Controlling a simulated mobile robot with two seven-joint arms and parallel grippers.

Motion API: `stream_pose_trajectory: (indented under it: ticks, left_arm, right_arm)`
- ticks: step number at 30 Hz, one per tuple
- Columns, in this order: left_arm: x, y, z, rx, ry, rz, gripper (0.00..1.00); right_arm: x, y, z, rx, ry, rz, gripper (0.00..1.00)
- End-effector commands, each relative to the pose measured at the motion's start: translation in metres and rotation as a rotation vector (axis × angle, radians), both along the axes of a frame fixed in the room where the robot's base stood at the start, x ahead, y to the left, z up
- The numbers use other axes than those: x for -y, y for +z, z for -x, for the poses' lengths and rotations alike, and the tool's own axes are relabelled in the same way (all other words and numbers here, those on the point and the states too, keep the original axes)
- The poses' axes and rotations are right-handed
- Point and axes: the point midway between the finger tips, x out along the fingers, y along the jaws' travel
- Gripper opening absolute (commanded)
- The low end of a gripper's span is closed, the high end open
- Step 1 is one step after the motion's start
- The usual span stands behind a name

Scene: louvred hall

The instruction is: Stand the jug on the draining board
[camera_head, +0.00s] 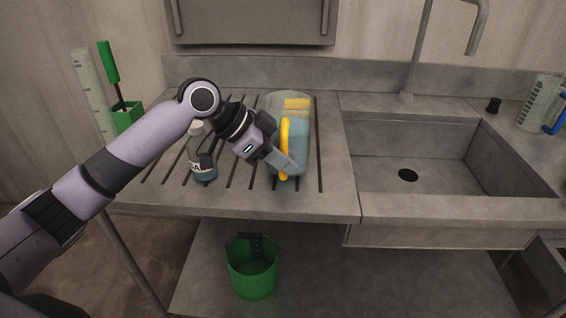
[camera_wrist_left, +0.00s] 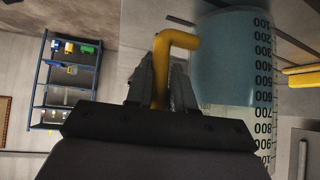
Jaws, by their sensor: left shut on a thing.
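The jug (camera_head: 299,145) is clear with a blue-tinted lower part and a yellow handle (camera_head: 284,150). It looks upright over the right part of the grooved draining board (camera_head: 335,185); I cannot tell whether its base touches the board. My left gripper (camera_head: 287,168) is shut on the handle, at the jug's left side. In the left wrist view the handle (camera_wrist_left: 161,75) runs between the fingers, and the jug's blue wall (camera_wrist_left: 225,60) with a black scale is beside it. My right gripper is not in view.
A labelled bottle (camera_head: 203,165) stands on the board left of the jug. A green holder (camera_head: 127,117) with a brush is at the far left. The sink (camera_head: 430,170) and tap (camera_head: 422,60) are right. Another jug (camera_head: 539,100) stands far right. A green bucket (camera_head: 253,270) is below.

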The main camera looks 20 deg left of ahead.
Motion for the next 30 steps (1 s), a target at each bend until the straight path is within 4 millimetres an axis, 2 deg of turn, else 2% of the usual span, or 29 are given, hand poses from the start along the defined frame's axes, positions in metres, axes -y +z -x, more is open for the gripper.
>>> stream_pose_trajectory:
  ticks: [3,9,10,12,23,30]
  left_arm:
    - [0.0,-0.009,-0.001,0.009,0.0,0.003,0.0]
    - [0.0,-0.01,-0.001,0.008,0.001,0.003,0.0]
    - [-0.001,-0.014,0.0,-0.002,0.001,-0.001,0.32]
    - [-0.001,-0.014,0.0,-0.002,0.001,-0.001,0.48]
    - [-0.004,-0.009,0.001,0.002,0.002,-0.001,0.48]
    - [-0.03,0.021,0.015,0.004,0.004,-0.002,0.48]
  right_arm:
    - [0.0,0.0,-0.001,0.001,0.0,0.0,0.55]
    - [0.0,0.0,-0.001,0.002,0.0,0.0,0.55]
    - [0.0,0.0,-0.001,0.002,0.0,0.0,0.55]
    - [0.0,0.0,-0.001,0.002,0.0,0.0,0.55]
    - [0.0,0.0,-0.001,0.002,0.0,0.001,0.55]
    - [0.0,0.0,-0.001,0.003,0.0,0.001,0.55]
